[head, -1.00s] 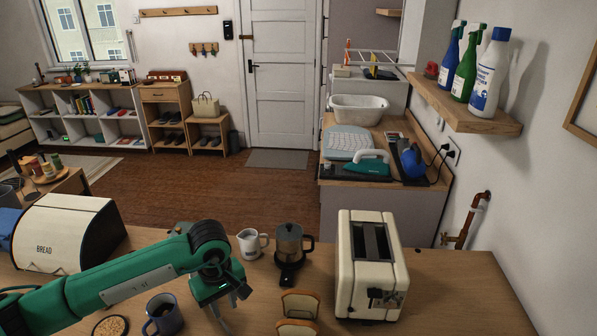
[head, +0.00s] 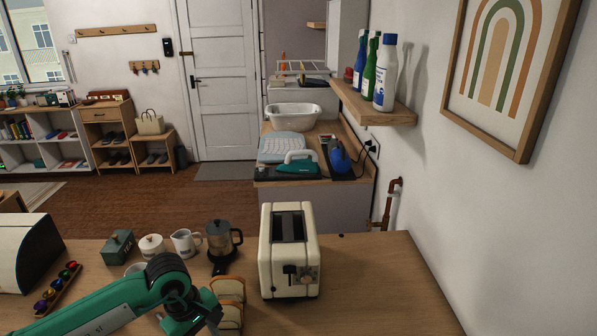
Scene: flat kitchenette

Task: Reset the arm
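My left arm comes in from the lower left over the counter. Its green gripper (head: 205,318) hangs low at the bottom edge of the head view, just left of and in front of the bread slices (head: 229,290) in their rack. The fingers are small, dark and partly cut off, so I cannot tell whether they are open or shut. No held object is visible. My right arm and gripper are not in view.
A cream toaster (head: 290,252) stands right of the bread. Behind the arm are a coffee press (head: 223,240), a white jug (head: 186,243), a lidded pot (head: 152,247) and a green box (head: 117,247). The counter (head: 375,285) right of the toaster is clear.

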